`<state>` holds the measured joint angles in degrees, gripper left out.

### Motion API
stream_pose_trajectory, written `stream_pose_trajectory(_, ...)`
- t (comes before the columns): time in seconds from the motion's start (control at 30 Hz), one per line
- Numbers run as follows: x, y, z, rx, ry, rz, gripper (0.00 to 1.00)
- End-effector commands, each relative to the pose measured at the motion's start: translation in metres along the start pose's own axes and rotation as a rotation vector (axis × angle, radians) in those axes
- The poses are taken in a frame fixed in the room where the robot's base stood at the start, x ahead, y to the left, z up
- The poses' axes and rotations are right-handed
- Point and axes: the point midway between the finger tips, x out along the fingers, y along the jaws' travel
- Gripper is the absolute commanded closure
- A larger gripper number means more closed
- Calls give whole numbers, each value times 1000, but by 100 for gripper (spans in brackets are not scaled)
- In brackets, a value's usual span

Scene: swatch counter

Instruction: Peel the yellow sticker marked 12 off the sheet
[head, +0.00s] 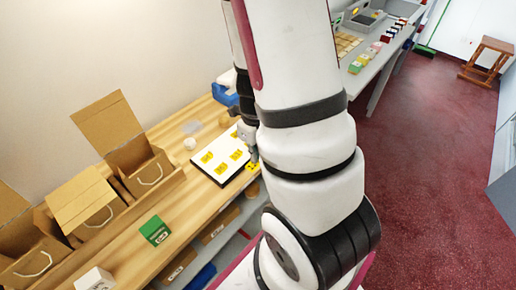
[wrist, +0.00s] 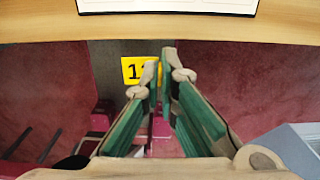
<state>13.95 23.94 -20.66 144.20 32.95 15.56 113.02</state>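The yellow sticker (wrist: 132,69) marked 12 is off the sheet, between my fingertips in the wrist view; its right part is hidden by the fingers. My gripper (wrist: 160,70) is nearly closed, with the sticker pinched at its tips. In the head view the sticker (head: 252,167) shows as a small yellow patch beside the sheet's right edge, under my arm. The white, dark-edged sheet (head: 225,143) lies on the wooden counter with several yellow stickers on it. Its near edge (wrist: 165,4) shows at the top of the wrist view.
Red floor (head: 430,130) is open beyond, with a wooden stool (head: 489,58).

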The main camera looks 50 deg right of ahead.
Motion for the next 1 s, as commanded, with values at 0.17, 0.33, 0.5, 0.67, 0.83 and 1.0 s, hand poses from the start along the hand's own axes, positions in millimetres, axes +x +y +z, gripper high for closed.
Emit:
stream_pose_trajectory(0.17, -3, 0, -5, 1, 4, 0, 100)
stream_pose_trajectory(0.33, -9, 0, -5, 1, 2, -1, 100)
stream_pose_trajectory(0.5, -15, 0, -5, 1, 3, -2, 100)
stream_pose_trajectory(0.67, -20, 0, -5, 0, 3, -1, 100)
stream_pose_trajectory(0.83, -27, 0, -5, 1, 3, -1, 100)
stream_pose_trajectory(1.0, -33, 0, -5, 1, 2, -2, 100)
